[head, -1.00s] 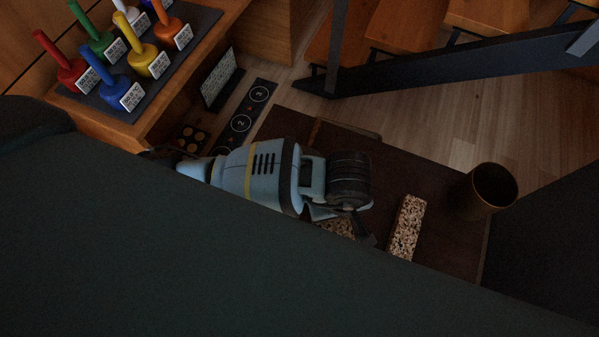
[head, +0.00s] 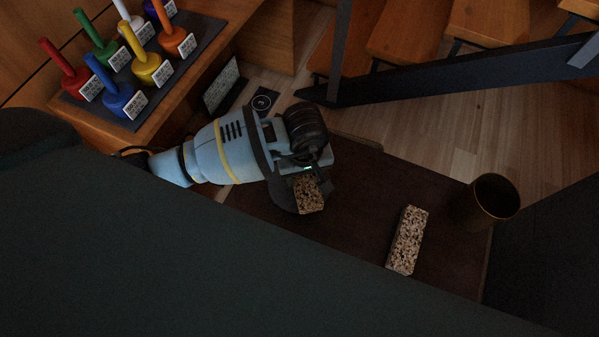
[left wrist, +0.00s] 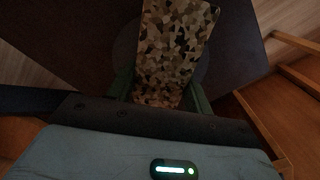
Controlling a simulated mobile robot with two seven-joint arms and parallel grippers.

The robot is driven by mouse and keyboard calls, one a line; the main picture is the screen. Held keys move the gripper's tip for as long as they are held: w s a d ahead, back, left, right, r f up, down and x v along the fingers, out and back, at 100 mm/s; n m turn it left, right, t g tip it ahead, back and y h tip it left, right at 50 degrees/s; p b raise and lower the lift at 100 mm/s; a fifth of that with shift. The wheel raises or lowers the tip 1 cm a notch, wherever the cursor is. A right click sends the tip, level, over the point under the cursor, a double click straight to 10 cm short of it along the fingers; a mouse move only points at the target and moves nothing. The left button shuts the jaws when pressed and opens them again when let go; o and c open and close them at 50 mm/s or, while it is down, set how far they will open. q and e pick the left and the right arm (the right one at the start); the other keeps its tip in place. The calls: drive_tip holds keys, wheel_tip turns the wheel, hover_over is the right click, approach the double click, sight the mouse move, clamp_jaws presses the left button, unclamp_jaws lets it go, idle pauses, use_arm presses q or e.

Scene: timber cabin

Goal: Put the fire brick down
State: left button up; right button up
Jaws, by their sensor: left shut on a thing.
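A speckled brown and tan fire brick (head: 309,195) is held in my left gripper (head: 314,184), over the dark brown table (head: 355,225). In the left wrist view the brick (left wrist: 174,48) sticks out from between the two fingers, with a dark round patch (left wrist: 124,52) behind it. Whether the brick touches the surface below cannot be told. The patch (head: 283,194) also shows beside the brick in the head view. A second, similar speckled brick (head: 407,240) lies alone on the table to the right. My right gripper is out of view.
A brown cup-like container (head: 494,199) stands at the table's right. Coloured handled pieces with printed labels stand on a dark mat (head: 206,32) on a wooden cabinet, upper left. A dark sloping beam (head: 450,70) crosses behind. The table between the two bricks is clear.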

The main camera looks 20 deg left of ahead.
use_arm(q)
drive_tip(key=shift+w+a, duration=0.45)
drive_tip(key=shift+a, duration=0.05)
drive_tip(key=shift+w+a, duration=0.3)
drive_tip(key=shift+a, duration=0.15)
wheel_tip(320, 180, down, 3)
drive_tip(key=shift+s+d+r, duration=0.1)
drive_tip(key=shift+d, duration=0.05)
drive_tip(key=shift+f, duration=0.4)
drive_tip(key=shift+f+b, duration=0.15)
drive_tip(key=shift+b, duration=0.2)
drive_tip(key=o, duration=1.4)
